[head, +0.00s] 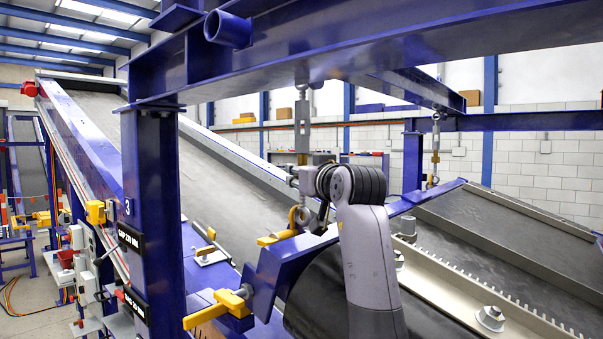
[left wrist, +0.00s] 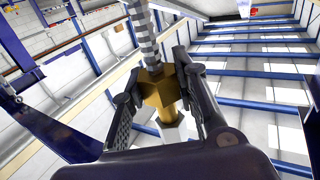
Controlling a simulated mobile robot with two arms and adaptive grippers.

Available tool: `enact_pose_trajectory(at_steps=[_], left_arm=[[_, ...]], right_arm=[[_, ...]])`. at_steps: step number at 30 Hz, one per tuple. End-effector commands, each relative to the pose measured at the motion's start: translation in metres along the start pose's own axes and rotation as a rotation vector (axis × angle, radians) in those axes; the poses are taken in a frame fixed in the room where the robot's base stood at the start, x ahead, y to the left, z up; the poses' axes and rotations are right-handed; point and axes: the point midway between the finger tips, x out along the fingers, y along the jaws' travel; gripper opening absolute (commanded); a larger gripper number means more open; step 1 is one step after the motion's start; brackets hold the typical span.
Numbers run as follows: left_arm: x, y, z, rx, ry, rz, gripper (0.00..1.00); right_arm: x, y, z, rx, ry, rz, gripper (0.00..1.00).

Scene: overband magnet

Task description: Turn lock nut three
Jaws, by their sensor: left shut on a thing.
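A brass lock nut (head: 302,158) sits on a hanging turnbuckle (head: 302,118) under the blue overhead beam, close to the post marked 3. My left gripper (head: 303,178) is at this nut, its arm rising from the lower middle. In the left wrist view, the brass nut (left wrist: 160,90) lies between the two dark fingers (left wrist: 158,103), which are shut on it. A checkered rod runs up from the nut and a pale hex part shows below it. In the head view the gripper and wrist partly hide the lower rod and eye. My right gripper is not in view.
Another turnbuckle (head: 435,140) hangs farther back at right. The blue post (head: 155,220) stands left of the arm. The blue beam (head: 370,50) passes above. Yellow clamps (head: 222,308) and the magnet's blue frame (head: 280,265) lie below. The sloping conveyor (head: 225,185) runs behind.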

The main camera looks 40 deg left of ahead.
Motion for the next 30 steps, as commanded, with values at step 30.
enact_pose_trajectory(at_steps=[30], left_arm=[[0.001,-0.002,0.003,-0.004,-0.002,0.343,0.00]], right_arm=[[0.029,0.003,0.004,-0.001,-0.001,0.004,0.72]])
